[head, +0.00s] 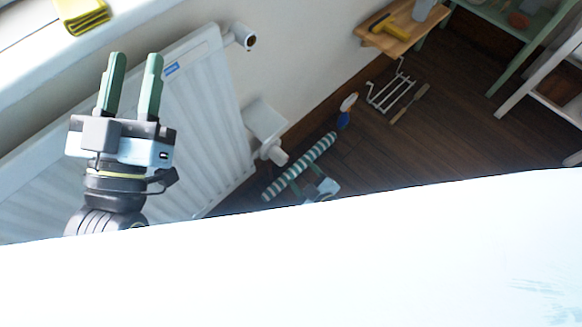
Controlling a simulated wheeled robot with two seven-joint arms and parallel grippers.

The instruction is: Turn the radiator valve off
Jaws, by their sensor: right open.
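The white panel radiator (195,110) stands along the wall at the left in the head view. A white cylinder with a dark end (245,37) sticks out at its upper corner. A white knob-like fitting (273,152) sits at its lower right side; I cannot tell which of the two is the valve, or its setting. My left gripper (131,85) is open and empty, its green fingers in front of the radiator panel, apart from both fittings. My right gripper (304,180) shows just right of the lower fitting, open, partly hidden by a large white surface.
A teal-and-white striped roll (300,166) lies by my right gripper. A blue-and-white brush-like object (347,110), a white wire rack (391,92) and a wooden strip (409,104) lie beyond. A wooden shelf (400,38) holds a yellow-handled tool. A yellow cloth (82,12) lies on the sill.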

